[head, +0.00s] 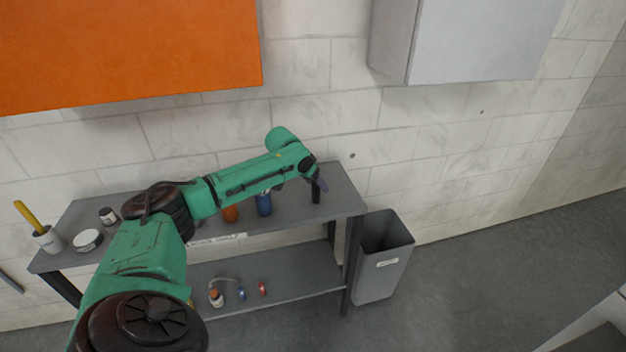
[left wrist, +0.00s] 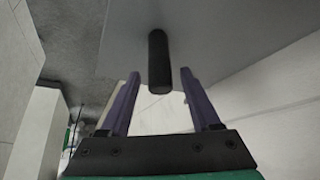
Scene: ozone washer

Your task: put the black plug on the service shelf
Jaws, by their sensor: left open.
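The black plug (head: 316,196) stands upright on the top board of the grey service shelf (head: 343,203), near its right end. My left gripper (head: 319,183) is just above it, at the end of the green arm. In the left wrist view, the black plug (left wrist: 157,65) shows as a dark cylinder, with its near end between the two purple fingers of my open left gripper (left wrist: 160,73). Gaps show on both sides of the plug. Its far end meets the grey shelf surface (left wrist: 215,35). My right gripper is not in view.
An orange bottle (head: 231,213) and a blue bottle (head: 264,204) stand left of the plug. A cup with a yellow-handled tool (head: 47,239) and a white jar (head: 88,240) are at the left end. A grey bin (head: 384,258) stands right of the shelf.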

